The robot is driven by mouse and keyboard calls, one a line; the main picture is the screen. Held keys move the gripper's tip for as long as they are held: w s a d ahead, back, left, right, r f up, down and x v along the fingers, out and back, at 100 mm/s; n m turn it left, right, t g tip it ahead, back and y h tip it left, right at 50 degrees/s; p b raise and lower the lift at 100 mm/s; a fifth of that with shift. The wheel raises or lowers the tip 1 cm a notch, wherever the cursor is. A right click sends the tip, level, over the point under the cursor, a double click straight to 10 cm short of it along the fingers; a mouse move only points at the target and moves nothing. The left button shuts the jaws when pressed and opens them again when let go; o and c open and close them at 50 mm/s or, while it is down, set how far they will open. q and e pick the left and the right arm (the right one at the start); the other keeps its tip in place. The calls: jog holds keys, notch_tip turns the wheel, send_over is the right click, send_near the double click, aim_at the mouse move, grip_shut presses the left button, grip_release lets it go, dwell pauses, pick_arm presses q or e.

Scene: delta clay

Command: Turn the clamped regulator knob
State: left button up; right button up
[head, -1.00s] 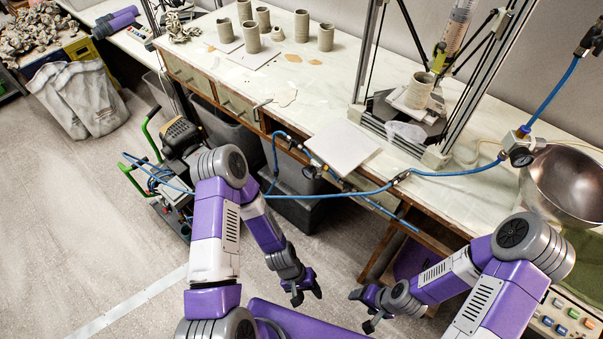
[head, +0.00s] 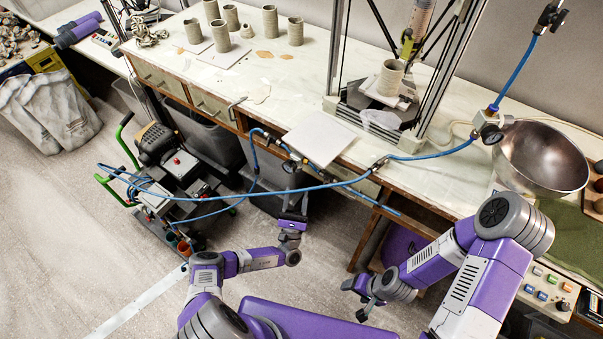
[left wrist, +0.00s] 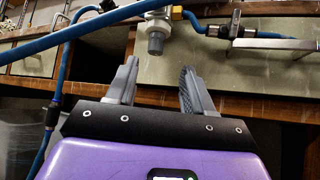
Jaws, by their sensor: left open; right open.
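The regulator (head: 290,165) sits at the bench's front edge with blue hose running to it. In the left wrist view its grey knob (left wrist: 156,42) hangs below a white body, just beyond my fingertips and roughly in line with the gap between them. My left gripper (head: 296,202) is below the regulator in the head view; the left wrist view shows its two fingers (left wrist: 158,68) apart, with nothing between them. The clamp is hard to make out. My right gripper (head: 360,298) is open and empty, low in front of the bench.
A blue hose (head: 440,153) runs across the bench front to a second gauge fitting (head: 491,132) beside a metal bowl (head: 540,157). A white board (head: 319,138) lies above the regulator at the bench edge. A wheeled machine (head: 170,175) stands at left.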

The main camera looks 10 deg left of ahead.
pick_arm(q)
jog(key=w+r+y, duration=0.1)
jog(key=w+r, duration=0.4)
jog(key=shift+a+r+n, duration=0.15)
jog(key=shift+a+n, duration=0.15)
jog(key=shift+a, duration=0.15)
jog(key=shift+w, duration=0.1)
jog(key=shift+c, duration=0.3)
grip_shut()
